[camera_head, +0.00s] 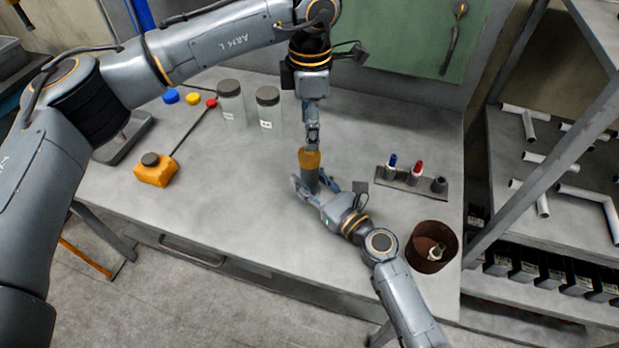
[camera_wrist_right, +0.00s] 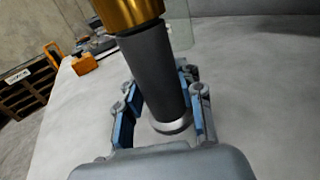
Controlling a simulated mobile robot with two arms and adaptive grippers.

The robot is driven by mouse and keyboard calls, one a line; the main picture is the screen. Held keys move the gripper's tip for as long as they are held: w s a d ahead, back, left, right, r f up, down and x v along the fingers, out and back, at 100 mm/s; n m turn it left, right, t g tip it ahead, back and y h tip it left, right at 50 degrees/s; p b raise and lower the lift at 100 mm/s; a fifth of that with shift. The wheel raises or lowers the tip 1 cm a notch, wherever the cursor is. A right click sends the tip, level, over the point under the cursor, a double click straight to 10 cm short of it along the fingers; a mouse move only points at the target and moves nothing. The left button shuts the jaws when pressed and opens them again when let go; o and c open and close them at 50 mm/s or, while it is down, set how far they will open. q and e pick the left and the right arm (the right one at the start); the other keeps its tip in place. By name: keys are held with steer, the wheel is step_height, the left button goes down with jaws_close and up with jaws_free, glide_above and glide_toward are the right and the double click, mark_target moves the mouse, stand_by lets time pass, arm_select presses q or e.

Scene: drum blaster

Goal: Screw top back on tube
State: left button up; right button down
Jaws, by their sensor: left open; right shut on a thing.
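The dark grey tube (camera_head: 310,180) stands roughly upright near the middle of the table. In the right wrist view the tube (camera_wrist_right: 157,75) shows with a pale base end. An orange-gold top (camera_head: 309,159) sits at its upper end, and it also shows in the right wrist view (camera_wrist_right: 128,12). I cannot tell whether it is threaded on. My right gripper (camera_head: 316,187) is shut on the tube from the front, with blue-padded fingers (camera_wrist_right: 158,108) on both sides. My left gripper (camera_head: 312,142) points down just above the top and is open. Its fingertips are small, so contact is unclear.
Two clear jars with dark lids (camera_head: 231,103) (camera_head: 269,108) stand behind left. An orange box (camera_head: 155,170) lies left, near blue, yellow and red caps (camera_head: 193,99). A rack (camera_head: 413,181) with small bottles and a rusty can (camera_head: 432,246) stand right. The front-left table is clear.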

mark_target(310, 154)
arm_select(q)
steer(key=n, duration=0.4)
steer(key=shift+r, duration=0.2)
steer(key=n, duration=0.4)
steer(key=shift+r+n, duration=0.25)
steer(key=shift+n, duration=0.15)
steer(key=shift+f, duration=4)
steer(key=c, duration=1.2)
steer(key=o, duration=1.4)
steer(key=shift+c, duration=0.2)
